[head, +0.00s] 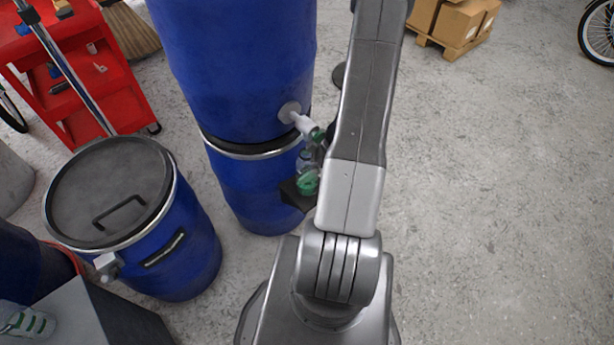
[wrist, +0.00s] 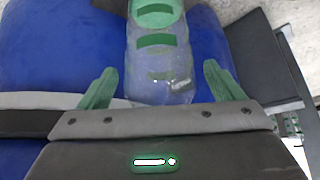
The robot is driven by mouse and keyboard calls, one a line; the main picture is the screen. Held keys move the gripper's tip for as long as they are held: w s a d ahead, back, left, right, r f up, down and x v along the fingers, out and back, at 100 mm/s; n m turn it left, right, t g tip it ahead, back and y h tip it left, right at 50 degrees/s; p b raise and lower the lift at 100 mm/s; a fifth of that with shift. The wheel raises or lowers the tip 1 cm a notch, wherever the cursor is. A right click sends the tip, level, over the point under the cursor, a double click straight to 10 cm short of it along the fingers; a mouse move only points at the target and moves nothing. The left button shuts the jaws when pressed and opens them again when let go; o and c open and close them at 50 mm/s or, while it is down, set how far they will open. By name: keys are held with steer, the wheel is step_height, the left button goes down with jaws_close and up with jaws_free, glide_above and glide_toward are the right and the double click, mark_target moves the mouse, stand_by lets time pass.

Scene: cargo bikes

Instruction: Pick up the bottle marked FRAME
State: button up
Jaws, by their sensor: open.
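A clear bottle with green bands (wrist: 160,45) stands between the two green fingers of my open gripper (wrist: 160,80) in the wrist view. The fingers are apart, with a gap on each side of the bottle. The bottle's far end is cut off by the frame edge. In the head view the bottle (head: 307,172) is at a small dark shelf (head: 296,196) on the front of the stacked blue drums, just under a white tap (head: 301,122). No lettering on it is readable. My arm hides most of my gripper in the head view.
The stacked blue drums (head: 235,70) stand directly behind the bottle. A lidded blue drum (head: 190,245) stands left. A white bottle with green bands (head: 32,322) is at the lower left. A red cart (head: 85,85) stands far left.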

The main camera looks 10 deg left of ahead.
steer(key=shift+a+f, duration=0.1)
steer(key=shift+f, duration=0.05)
steer(key=c, duration=1.6)
